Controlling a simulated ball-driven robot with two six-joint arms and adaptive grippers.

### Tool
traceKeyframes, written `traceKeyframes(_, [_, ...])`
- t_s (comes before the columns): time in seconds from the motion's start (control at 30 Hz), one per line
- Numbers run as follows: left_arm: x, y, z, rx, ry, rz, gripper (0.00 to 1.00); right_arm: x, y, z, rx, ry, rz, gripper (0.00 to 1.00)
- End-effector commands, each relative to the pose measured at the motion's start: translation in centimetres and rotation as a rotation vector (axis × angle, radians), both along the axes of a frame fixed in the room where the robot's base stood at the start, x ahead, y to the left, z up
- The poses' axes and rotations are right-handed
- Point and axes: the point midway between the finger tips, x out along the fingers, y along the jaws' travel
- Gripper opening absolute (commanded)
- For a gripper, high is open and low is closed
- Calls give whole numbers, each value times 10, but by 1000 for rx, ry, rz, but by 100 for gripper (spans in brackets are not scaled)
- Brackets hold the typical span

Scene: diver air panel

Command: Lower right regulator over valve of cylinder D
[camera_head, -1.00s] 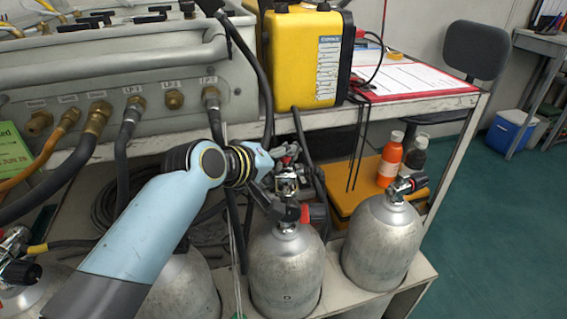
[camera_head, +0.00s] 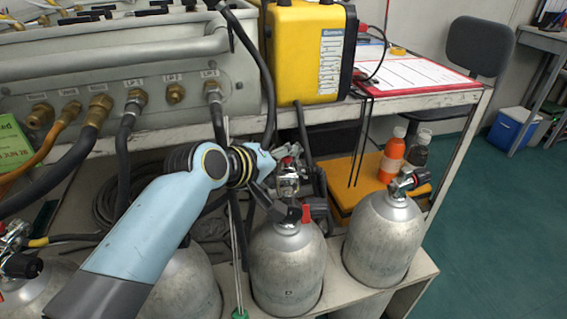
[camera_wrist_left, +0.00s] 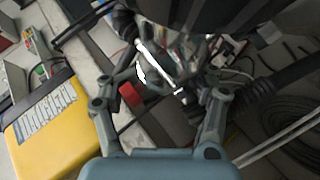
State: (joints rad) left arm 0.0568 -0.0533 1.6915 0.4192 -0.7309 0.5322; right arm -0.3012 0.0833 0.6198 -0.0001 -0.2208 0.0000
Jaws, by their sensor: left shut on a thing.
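Cylinder D (camera_head: 288,268), a grey tank, stands in the front rack with its valve (camera_head: 287,226) on top. My left gripper (camera_head: 279,187) reaches in from the left, just above that valve. It is shut on the right regulator (camera_head: 289,179), a shiny metal piece. A red and black knob (camera_head: 318,209) is close to the valve. I cannot tell whether the regulator touches the valve. My right gripper is not in view.
Another cylinder (camera_head: 384,240) stands to the right, with more to the left. The grey panel (camera_head: 60,75) with hoses and the yellow case (camera_head: 300,60) are on the bench behind. Orange (camera_head: 392,156) and dark bottles stand at back right. A black hose hangs close behind my gripper.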

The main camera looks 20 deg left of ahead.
Motion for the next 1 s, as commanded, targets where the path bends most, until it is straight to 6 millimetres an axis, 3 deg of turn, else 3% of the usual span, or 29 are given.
traceKeyframes(1.0, [1, 0, -16, -1, -4, 1, 0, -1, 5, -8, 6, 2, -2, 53])
